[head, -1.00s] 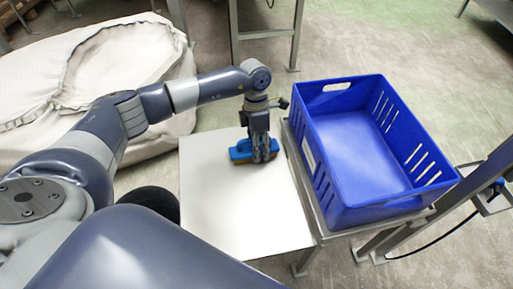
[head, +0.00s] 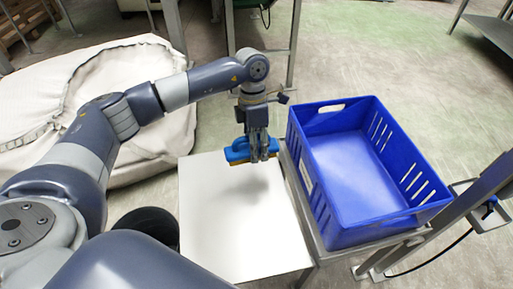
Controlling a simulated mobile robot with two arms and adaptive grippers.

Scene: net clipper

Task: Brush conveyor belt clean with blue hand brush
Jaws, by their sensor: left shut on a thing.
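My left gripper (head: 261,157) points down and is shut on the blue hand brush (head: 237,150). The brush has a blue body with tan bristles on its underside. It is held over the far right part of a plain white flat surface (head: 230,220), close to that surface's far edge. A soft shadow shows on the white surface below it, and the bristles look slightly above it. Part of the brush is hidden behind the gripper fingers. No separate conveyor belt can be made out. My right gripper is not in view.
A blue slotted crate (head: 345,233), empty, stands on a metal stand directly right of the white surface. A large pale sack (head: 90,70) lies on the floor at left. A metal post with a cable (head: 470,215) stands at right.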

